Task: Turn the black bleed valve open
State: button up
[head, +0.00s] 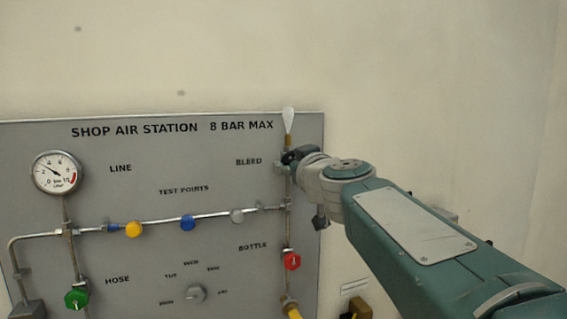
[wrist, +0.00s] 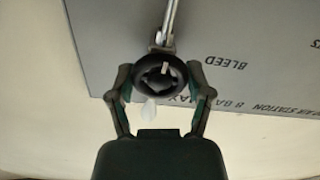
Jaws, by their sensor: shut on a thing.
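The black bleed valve (wrist: 150,85) is a round knob with a small white mark, seen nearly face-on in the wrist view. It sits on a metal pipe beside the BLEED label. My gripper (wrist: 162,76) has one finger on each side of the knob and is shut on it. In the head view my gripper (head: 291,157) reaches the upper right of the panel from the right and mostly hides the valve. A white cone-shaped tip (head: 288,121) stands above the valve; it also shows in the wrist view (wrist: 150,110).
The grey panel (head: 120,255) carries a pressure gauge (head: 56,172), a green knob (head: 76,298), a red knob (head: 292,261), a grey selector (head: 196,294) and yellow, blue and grey test points along a pipe.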

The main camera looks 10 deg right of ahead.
jog(key=shift+w+f+n, duration=0.1)
jog(key=shift+f+n, duration=0.2)
jog(key=shift+f, duration=0.05)
jog(key=o, duration=1.1)
jog(key=shift+o, duration=0.2)
jog(key=shift+r, duration=0.15)
jog(key=s+d, duration=0.1)
jog(key=s, duration=1.1)
jog(key=shift+d, duration=0.25)
